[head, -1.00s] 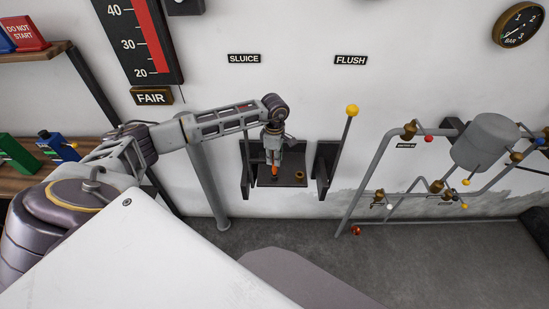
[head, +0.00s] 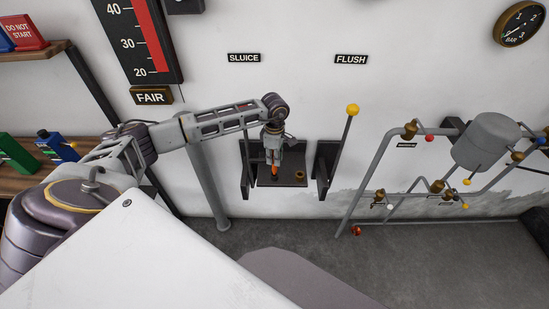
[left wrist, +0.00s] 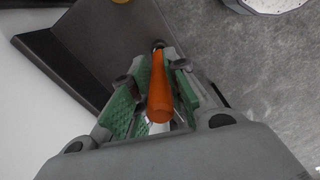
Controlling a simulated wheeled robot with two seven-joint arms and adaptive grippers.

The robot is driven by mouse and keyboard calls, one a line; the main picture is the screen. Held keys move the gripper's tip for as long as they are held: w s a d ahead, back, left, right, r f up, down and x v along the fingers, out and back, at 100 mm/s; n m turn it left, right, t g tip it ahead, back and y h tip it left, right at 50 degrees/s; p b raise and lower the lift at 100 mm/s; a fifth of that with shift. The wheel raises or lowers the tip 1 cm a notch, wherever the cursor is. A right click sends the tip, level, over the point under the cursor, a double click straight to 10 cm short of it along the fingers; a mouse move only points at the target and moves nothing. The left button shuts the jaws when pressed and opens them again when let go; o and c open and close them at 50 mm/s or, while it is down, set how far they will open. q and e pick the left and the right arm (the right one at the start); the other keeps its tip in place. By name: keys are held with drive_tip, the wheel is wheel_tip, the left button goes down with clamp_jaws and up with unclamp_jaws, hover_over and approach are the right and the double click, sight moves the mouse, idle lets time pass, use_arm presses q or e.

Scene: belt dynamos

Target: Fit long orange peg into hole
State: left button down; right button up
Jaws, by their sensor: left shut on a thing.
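My left gripper (head: 273,158) points down over a small dark shelf (head: 294,184) on the wall. It is shut on the long orange peg (left wrist: 160,92), which stands roughly upright between the green finger pads in the left wrist view. In the head view the orange peg (head: 275,170) shows just under the fingers, close to the shelf top. A dark round hole (left wrist: 158,44) shows near the peg's far end in the left wrist view. I cannot tell whether the peg's tip is in it. My right gripper is not in view.
A small brass ring-like fitting (head: 299,175) is on the shelf, right of the peg. Dark upright side plates flank the shelf, and a lever with a yellow knob (head: 352,110) rises at the right. A grey pipe (head: 205,170) stands left of it.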

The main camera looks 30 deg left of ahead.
use_arm(q)
drive_tip(key=shift+f+b, duration=0.3)
drive_tip(key=shift+f, duration=0.1)
idle(0.5)
drive_tip(key=shift+f, duration=0.3)
drive_tip(key=c, duration=1.3)
unclamp_jaws()
drive_tip(key=shift+s, duration=0.1)
drive_tip(key=shift+c, duration=0.2)
drive_tip(key=shift+f, duration=0.1)
drive_tip(key=shift+r, duration=4.05)
